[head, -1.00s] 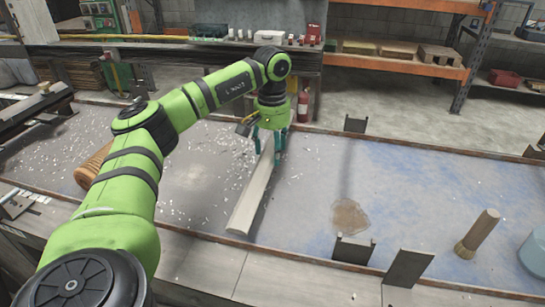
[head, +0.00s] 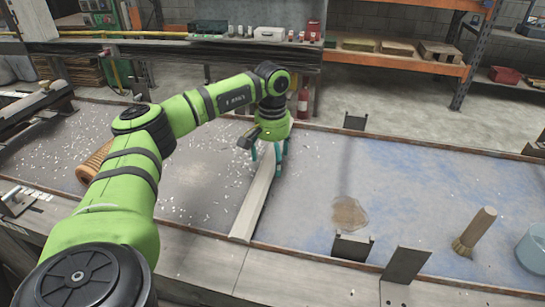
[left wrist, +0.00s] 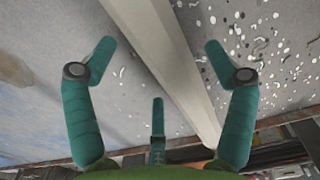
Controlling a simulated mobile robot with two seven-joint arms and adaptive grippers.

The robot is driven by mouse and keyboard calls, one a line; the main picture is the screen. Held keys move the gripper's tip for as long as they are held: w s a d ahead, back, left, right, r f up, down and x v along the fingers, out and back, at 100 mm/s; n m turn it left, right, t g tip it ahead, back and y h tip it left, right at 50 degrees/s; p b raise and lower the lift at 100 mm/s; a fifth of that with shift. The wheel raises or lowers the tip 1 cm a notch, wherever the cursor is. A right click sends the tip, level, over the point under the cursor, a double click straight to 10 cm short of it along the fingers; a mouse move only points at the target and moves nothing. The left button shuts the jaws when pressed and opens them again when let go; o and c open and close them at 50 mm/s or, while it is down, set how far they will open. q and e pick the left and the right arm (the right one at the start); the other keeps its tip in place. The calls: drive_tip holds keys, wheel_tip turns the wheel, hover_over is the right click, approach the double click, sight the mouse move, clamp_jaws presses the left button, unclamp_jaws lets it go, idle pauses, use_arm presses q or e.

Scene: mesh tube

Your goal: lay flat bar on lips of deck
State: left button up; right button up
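The flat bar (head: 254,203) is a long pale grey strip running front to back across the deck (head: 310,170). Its near end is at the deck's front lip (head: 300,249) and seems to touch it. Its far end is hidden behind my left gripper (head: 268,165), so I cannot tell whether it meets the back lip (head: 400,141). In the left wrist view, my left gripper (left wrist: 160,52) has its teal fingers spread wide. The bar (left wrist: 175,65) passes between them with gaps on both sides. My right gripper is not in view.
White chips litter the left part of the deck. A wooden roll (head: 93,165) lies at left. Dark upright brackets (head: 352,247) stand along the edges. A brush (head: 474,232) and a light blue tub (head: 533,250) stand at right. The middle right is mostly clear.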

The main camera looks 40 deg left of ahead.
sight(272, 162)
use_arm(q)
wheel_tip(272, 162, up, 12)
drive_tip(key=b, duration=0.1)
idle(0.5)
